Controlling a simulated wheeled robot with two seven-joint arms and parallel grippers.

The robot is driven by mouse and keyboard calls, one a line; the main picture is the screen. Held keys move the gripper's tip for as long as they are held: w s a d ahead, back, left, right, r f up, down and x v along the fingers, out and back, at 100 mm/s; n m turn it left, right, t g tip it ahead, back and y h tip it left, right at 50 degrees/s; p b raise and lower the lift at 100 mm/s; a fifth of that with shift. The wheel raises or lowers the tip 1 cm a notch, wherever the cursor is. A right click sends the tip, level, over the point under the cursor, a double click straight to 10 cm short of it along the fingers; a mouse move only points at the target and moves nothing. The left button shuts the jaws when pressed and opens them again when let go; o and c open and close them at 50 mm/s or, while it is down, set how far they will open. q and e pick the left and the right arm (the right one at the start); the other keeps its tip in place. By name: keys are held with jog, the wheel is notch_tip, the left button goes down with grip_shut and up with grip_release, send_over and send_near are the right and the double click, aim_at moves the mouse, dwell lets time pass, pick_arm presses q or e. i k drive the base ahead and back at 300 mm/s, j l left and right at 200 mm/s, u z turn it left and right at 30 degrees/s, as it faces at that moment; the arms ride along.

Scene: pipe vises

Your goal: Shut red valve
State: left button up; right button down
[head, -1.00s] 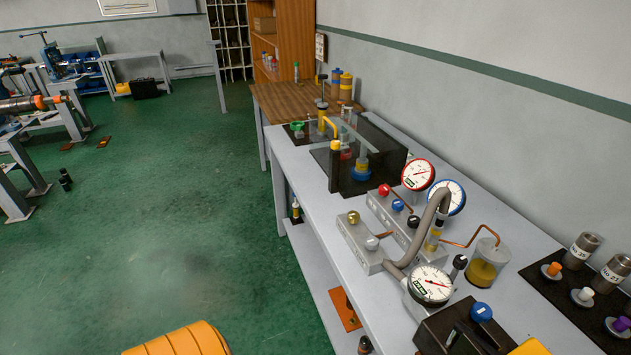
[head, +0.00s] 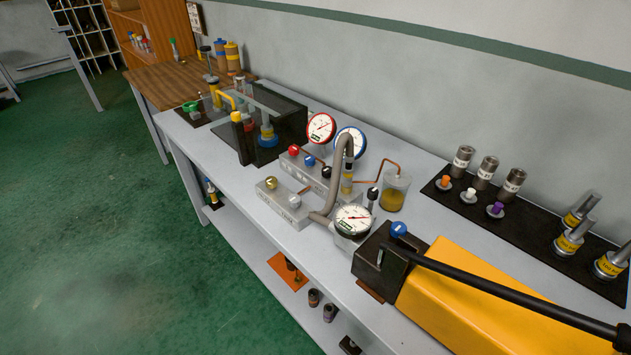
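A red valve knob (head: 293,150) stands on the back grey manifold block (head: 305,165), below the red-rimmed gauge (head: 321,128). A blue knob (head: 310,160) and a black knob (head: 326,171) sit beside it on the same block. A brass knob (head: 271,183) and a silver knob (head: 294,201) are on the front block (head: 284,207). I cannot tell from this view whether the red valve is open or shut. Neither of my grippers is in view.
A yellow pump (head: 455,300) with a long black handle (head: 500,292) fills the right front of the bench. A grey hose (head: 339,175) arches beside the knobs. A blue-rimmed gauge (head: 350,141) and a jar (head: 394,192) stand behind. The floor (head: 95,210) at left is clear.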

aim_at(293, 149)
jog(key=i+j+z, duration=0.3)
jog(key=j+z, duration=0.3)
jog(key=j, duration=0.2)
jog(key=i+j+z, duration=0.3)
jog(key=j, duration=0.15)
jog(key=j+z, duration=0.3)
jog(key=j, duration=0.15)
